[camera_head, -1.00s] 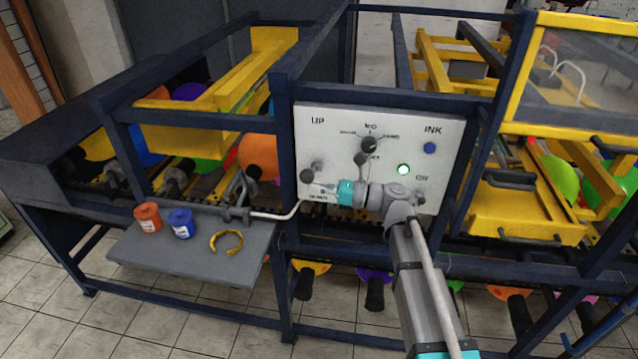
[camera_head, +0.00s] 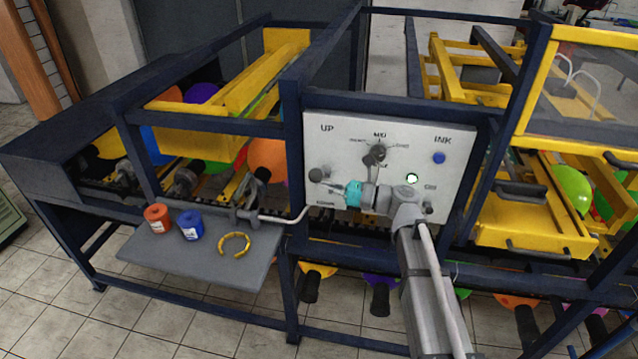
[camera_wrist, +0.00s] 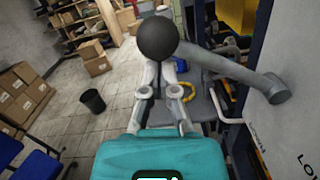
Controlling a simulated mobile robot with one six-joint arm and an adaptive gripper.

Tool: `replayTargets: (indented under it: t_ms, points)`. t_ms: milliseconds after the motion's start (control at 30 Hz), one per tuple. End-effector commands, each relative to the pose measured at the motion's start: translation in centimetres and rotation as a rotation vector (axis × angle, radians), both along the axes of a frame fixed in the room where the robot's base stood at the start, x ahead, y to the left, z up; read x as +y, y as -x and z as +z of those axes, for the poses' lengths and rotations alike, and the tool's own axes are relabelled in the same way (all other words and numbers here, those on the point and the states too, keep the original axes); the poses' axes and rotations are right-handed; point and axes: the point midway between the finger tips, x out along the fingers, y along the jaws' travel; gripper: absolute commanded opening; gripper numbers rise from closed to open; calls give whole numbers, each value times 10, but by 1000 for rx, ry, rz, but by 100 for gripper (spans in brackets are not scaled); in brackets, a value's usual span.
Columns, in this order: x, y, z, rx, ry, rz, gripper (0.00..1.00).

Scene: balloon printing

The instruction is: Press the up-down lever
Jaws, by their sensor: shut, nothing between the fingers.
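The up-down lever is on the left side of the white control panel (camera_head: 452,160), below the word UP. Its dark round knob (camera_head: 316,174) shows in the head view. In the wrist view the black knob (camera_wrist: 157,38) is straight ahead of my fingertips, and the grey lever shaft (camera_wrist: 225,70) runs right to its pivot on the panel. My gripper (camera_wrist: 160,72) is shut and empty, its fingers just below the knob in the picture. Whether they touch it I cannot tell. In the head view my gripper (camera_head: 330,187) lies along the panel, pointing left.
The panel also has a black selector knob (camera_head: 375,154), a lit green-white button (camera_head: 412,179) and a blue ink button (camera_head: 439,158). A grey shelf (camera_head: 200,262) with red and blue pots and a yellow ring stands left below. Dark blue posts frame the panel.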

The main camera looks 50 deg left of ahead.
Motion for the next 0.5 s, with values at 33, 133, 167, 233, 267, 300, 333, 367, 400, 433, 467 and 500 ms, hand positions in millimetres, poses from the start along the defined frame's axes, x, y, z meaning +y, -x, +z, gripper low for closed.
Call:
replayTargets:
  t_ms: [33,133,167,233,267,300,333,367,400,433,467,500]
  points:
    - [0,1,0,0,0,1,0]
    - [0,1,-2,0,0,2,0]
    - [0,1,-3,0,0,2,0]
    - [-1,1,-5,0,0,1,0]
    - [-1,1,-7,0,0,1,0]
    - [-2,1,-9,0,0,1,0]
    - [-2,1,-10,0,0,1,0]
    - [-3,1,-12,0,0,0,0]
    - [-4,1,-15,0,0,0,0]
    - [-4,1,-17,0,0,0,0]
    - [-5,1,-20,0,0,0,0]
    - [-6,1,-23,0,0,-1,0]
